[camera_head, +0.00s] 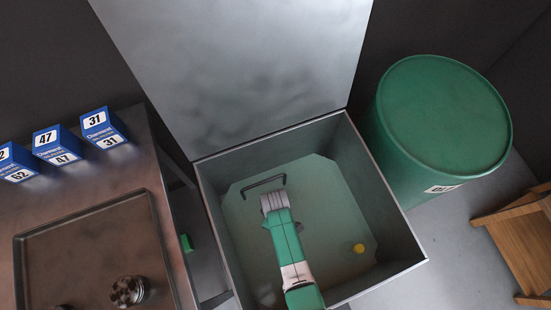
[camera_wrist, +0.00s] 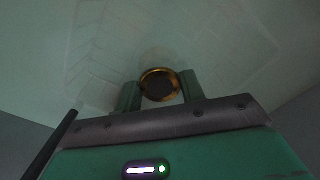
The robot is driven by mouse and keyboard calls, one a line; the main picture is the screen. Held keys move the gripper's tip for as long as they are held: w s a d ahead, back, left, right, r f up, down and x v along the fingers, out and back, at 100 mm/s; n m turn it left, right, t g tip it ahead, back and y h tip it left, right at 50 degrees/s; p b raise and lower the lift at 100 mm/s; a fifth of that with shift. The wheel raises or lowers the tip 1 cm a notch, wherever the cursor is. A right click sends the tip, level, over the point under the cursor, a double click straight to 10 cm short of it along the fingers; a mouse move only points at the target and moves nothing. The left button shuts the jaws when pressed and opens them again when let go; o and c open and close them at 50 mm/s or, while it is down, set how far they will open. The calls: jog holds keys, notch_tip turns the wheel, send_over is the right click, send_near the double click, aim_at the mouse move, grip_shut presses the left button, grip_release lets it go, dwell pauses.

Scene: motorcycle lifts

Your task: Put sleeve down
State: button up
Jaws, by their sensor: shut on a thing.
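The sleeve (camera_wrist: 160,72), a short brass-coloured ring with a dark bore, is between the two green fingers of my gripper (camera_wrist: 160,90) in the wrist view. My gripper is shut on it. Behind it is a pale green surface with a faint grid pattern. I cannot tell whether the sleeve touches that surface. In the head view my green and white arm reaches down into an open grey bin (camera_head: 395,215). My fingers and the sleeve are hidden there.
The bin's lid (camera_head: 240,60) stands open behind it. A yellow round thing (camera_head: 359,248) is on the right of the bin floor. A green drum (camera_head: 445,120) stands at right. At left, a table holds blue boxes (camera_head: 103,128) and a tray (camera_head: 95,213).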

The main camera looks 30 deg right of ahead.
notch_tip(320, 180, down, 4)
jog(key=shift+w+f+b, duration=0.1)
jog(key=shift+b, duration=1.05)
jog(key=shift+r, duration=0.2)
jog(key=shift+f, duration=0.1)
jog(key=o, duration=1.2)
notch_tip(320, 180, up, 12)
jog(key=p, duration=0.6)
